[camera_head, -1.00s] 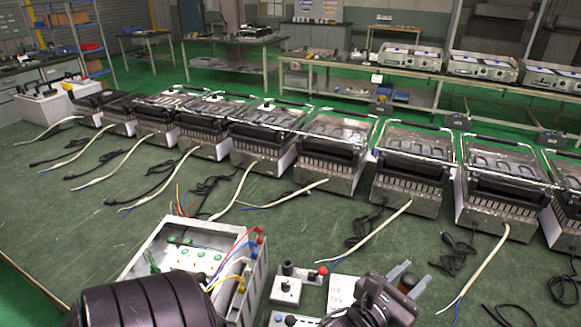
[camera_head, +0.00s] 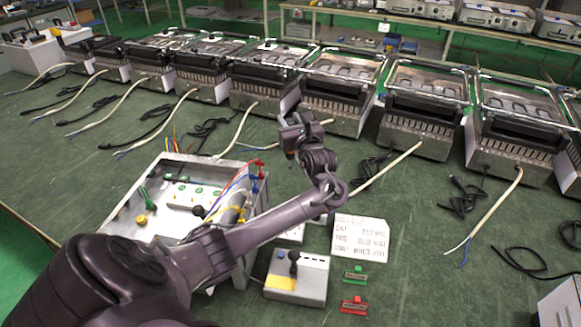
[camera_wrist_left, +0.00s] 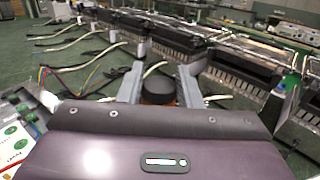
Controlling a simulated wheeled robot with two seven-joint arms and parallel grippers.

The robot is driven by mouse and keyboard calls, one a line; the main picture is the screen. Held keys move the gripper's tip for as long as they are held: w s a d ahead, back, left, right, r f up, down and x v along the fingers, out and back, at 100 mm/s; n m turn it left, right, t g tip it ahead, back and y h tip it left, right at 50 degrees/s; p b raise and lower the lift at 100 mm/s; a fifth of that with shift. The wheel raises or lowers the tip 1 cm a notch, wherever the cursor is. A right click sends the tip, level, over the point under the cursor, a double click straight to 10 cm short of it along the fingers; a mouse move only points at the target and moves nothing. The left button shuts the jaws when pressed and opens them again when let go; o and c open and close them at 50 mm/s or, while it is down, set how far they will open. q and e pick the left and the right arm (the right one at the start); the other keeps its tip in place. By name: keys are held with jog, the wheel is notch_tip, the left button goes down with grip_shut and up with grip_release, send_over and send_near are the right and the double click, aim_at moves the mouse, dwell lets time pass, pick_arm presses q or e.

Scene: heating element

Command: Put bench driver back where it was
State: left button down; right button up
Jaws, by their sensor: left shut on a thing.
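My left gripper (camera_head: 297,130) is raised above the bench, in front of the row of grills and right of the open wiring box. In the left wrist view its two grey fingers (camera_wrist_left: 160,85) close on the bench driver (camera_wrist_left: 158,92), whose round black end and a strip of orange-brown show between them. The rest of the driver is hidden behind the wrist housing. In the head view the driver is too small to make out clearly. My right gripper is in neither view.
The open grey wiring box (camera_head: 150,180) stands left of my forearm. A switch box (camera_head: 312,283), a printed card (camera_head: 360,238), a green block (camera_head: 355,275) and a red block (camera_head: 353,305) lie to its right. Grills (camera_head: 420,115) with loose cords line the back. Green bench shows between cords.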

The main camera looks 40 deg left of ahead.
aim_at(291, 159)
pick_arm(q)
notch_tip(291, 159, down, 13)
jog(key=b, duration=0.6)
jog(key=shift+d+f, duration=0.1)
jog(key=shift+f, duration=0.75)
notch_tip(291, 159, down, 4)
jog(key=shift+r+b, duration=0.1)
jog(key=shift+b, duration=0.85)
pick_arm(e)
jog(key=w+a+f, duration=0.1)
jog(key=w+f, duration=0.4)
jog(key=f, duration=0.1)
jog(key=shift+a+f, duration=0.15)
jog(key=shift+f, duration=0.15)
pick_arm(q)
jog(key=c, duration=1.5)
grip_release()
jog(key=shift+f, duration=0.35)
jog(key=o, duration=0.5)
jog(key=shift+c, duration=0.2)
